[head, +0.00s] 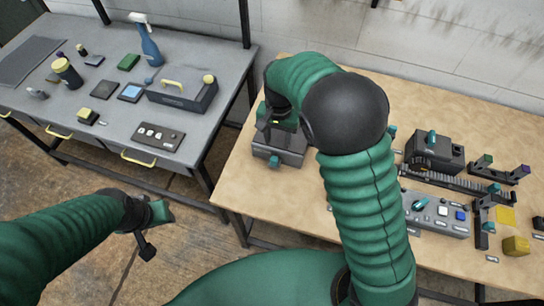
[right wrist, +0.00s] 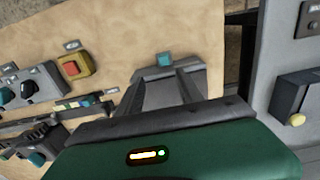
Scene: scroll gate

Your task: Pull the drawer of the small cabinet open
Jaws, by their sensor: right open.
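The small grey cabinet (head: 285,152) stands at the left end of the wooden table, with a teal knob (head: 273,162) on its front. In the right wrist view the cabinet (right wrist: 168,92) lies beyond and between my fingers, and the teal knob (right wrist: 165,59) shows past the fingertips. My right gripper (head: 268,122) is over the cabinet, partly hidden by my own arm. In the right wrist view the right gripper (right wrist: 158,82) is open, with nothing held. Whether it touches the cabinet is unclear. My left gripper (head: 152,228) is over the floor, away from both tables.
The wooden table (head: 240,180) has a control panel (head: 440,214), a black geared device (head: 434,152) and yellow blocks on its right side. A grey workbench (head: 110,115) with a spray bottle (head: 148,42), toolbox (head: 182,95) and small items stands left, across a gap.

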